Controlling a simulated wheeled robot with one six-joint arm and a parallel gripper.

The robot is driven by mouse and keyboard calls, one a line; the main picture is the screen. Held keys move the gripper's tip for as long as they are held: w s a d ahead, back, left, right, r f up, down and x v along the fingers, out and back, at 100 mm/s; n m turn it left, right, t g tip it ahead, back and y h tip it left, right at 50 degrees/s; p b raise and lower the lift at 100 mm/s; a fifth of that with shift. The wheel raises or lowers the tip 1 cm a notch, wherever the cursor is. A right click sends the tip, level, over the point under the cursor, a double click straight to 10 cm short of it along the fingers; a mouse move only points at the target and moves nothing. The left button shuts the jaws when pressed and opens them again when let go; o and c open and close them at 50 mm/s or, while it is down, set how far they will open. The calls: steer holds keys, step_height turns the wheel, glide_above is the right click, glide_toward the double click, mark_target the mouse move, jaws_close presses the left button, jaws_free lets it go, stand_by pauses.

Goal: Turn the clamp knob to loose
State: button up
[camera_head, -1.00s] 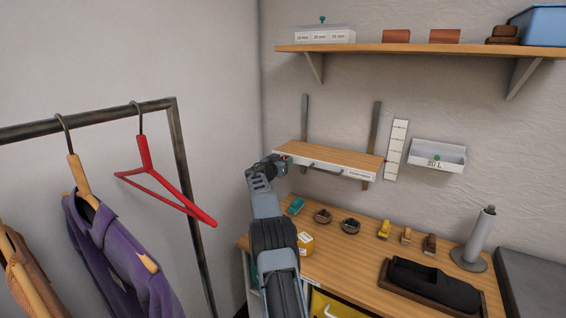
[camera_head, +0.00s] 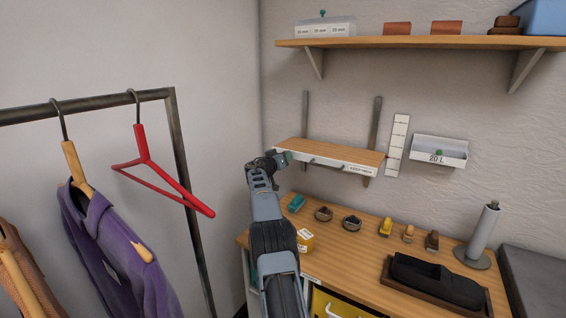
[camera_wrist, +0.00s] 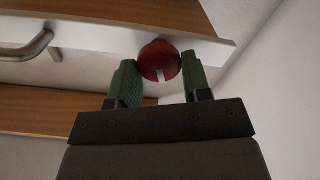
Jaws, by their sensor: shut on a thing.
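The clamp knob (camera_wrist: 160,62) is a round red knob with a pale slot mark low on its face, in the wrist view. It sits at the front edge of the small wooden wall shelf (camera_head: 330,153), near that shelf's left end. My gripper (camera_wrist: 158,80) has its two green fingers on either side of the knob and is shut on it. In the head view my gripper (camera_head: 284,158) is at the shelf's left front corner and hides the knob there.
A metal bar handle (camera_wrist: 28,48) runs along the shelf front beside the knob. Two upright rails (camera_head: 375,125) stand behind the shelf. The workbench (camera_head: 340,255) below holds several small items. A clothes rack (camera_head: 180,150) with a red hanger (camera_head: 160,172) stands left of my arm.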

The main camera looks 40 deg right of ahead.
steer(key=n+p, duration=0.5)
steer(key=n, duration=2.1)
steer(key=shift+f+n, duration=0.15)
steer(key=shift+n, duration=0.55)
steer(key=o, duration=0.9)
steer(key=shift+f, duration=0.2)
steer(key=shift+a, duration=0.1)
steer(key=b+v, duration=0.5)
steer(key=v, duration=0.8)
steer(key=shift+a, duration=0.3)
